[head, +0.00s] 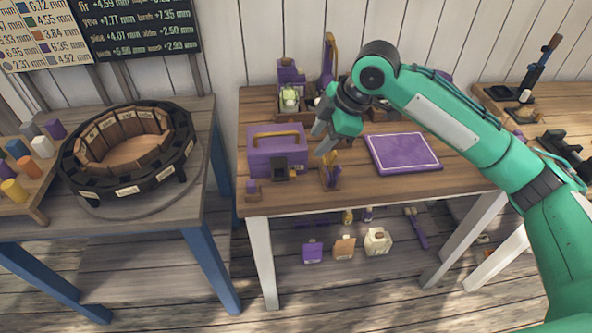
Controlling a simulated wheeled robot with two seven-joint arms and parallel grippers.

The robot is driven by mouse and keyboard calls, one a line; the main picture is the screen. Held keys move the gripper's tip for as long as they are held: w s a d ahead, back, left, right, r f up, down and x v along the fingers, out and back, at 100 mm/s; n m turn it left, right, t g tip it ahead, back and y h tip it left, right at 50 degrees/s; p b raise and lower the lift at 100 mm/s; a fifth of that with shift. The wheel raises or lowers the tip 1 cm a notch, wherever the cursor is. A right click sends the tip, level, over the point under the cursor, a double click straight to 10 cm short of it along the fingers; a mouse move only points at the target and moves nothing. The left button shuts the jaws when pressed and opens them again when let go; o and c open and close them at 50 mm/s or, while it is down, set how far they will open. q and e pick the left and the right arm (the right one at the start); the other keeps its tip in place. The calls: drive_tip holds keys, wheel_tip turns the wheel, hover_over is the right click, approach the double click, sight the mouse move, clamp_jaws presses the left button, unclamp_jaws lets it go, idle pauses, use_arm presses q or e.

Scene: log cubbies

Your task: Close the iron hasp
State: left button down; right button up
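A purple box (268,150) with a tan handle on top stands on the middle table, at its left side. A dark iron hasp (281,166) is on the front of the box. It is small, and I cannot tell whether its flap lies flat or stands out. My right gripper (319,138) is above the table, just right of the box and apart from it. Its two grey fingers are spread, with nothing seen between them. My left gripper is not in view.
A small stand with gold and purple parts (331,174) is just below my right gripper. A purple mat (402,153) lies to the right. A wooden caddy (296,109) stands behind. A round segmented ring (128,150) is on the left table.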

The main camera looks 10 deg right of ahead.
sight(294, 173)
drive_tip(key=p+x, duration=0.2)
drive_tip(key=x, duration=1)
drive_tip(key=shift+x, duration=0.85)
drive_tip(key=shift+c, duration=0.4)
clamp_jaws()
